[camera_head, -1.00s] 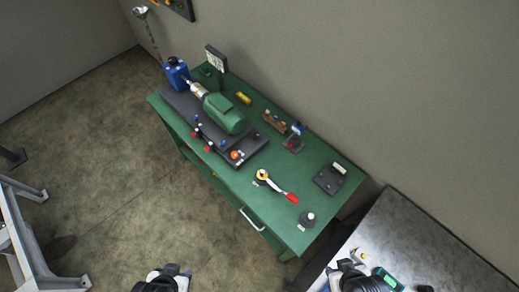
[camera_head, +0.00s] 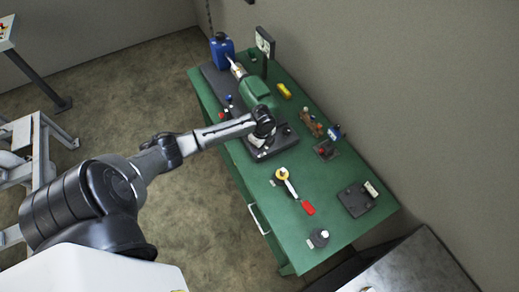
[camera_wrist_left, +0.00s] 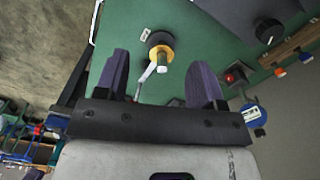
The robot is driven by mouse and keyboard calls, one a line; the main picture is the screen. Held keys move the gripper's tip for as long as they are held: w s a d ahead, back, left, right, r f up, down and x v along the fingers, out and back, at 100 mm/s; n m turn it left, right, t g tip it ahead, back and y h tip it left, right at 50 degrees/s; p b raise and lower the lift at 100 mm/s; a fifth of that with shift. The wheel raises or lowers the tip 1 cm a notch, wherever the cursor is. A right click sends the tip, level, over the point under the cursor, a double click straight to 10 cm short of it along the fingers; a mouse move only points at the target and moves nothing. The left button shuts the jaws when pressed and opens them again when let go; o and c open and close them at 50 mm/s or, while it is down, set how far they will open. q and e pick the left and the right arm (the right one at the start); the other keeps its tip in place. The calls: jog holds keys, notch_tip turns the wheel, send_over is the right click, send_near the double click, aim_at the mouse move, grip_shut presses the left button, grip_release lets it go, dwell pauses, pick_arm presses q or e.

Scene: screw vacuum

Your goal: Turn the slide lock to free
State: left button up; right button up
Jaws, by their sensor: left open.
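I cannot tell for sure which part is the slide lock. A lever with a yellow ring (camera_head: 282,174) and a red grip (camera_head: 308,208) lies on the green bench (camera_head: 345,220). A black round part with a yellow ring (camera_wrist_left: 160,41) and a pale lever shows in the left wrist view, between and beyond the fingers. My left gripper (camera_wrist_left: 163,60) is open and empty, its purple fingers apart. In the head view my left wrist (camera_head: 263,122) is over the black base plate of the green motor (camera_head: 257,88); its fingers are mostly hidden there.
A blue canister (camera_head: 222,47) stands at the bench's far left end. A red button (camera_head: 325,151) on a dark box, a black plate (camera_head: 355,200) and a black knob (camera_head: 319,237) stand on the bench. A grey table edge (camera_head: 430,262) is at lower right.

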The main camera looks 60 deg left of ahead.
pick_arm(q)
jog(key=w+a+b, duration=0.1)
jog(key=w+a, duration=0.2)
jog(key=a, duration=0.5)
jog(key=shift+m, duration=0.4)
notch_tip(320, 180, down, 12)
jog(key=shift+s+d+f+b, duration=0.1)
jog(key=shift+f+b, duration=0.05)
jog(key=shift+b, duration=0.65)
pick_arm(e)
notch_tip(320, 180, down, 4)
jog(key=shift+d+r, duration=0.1)
jog(key=shift+r, duration=0.15)
pick_arm(q)
jog(key=c, duration=0.9)
pick_arm(e)
jog(key=shift+d, duration=0.15)
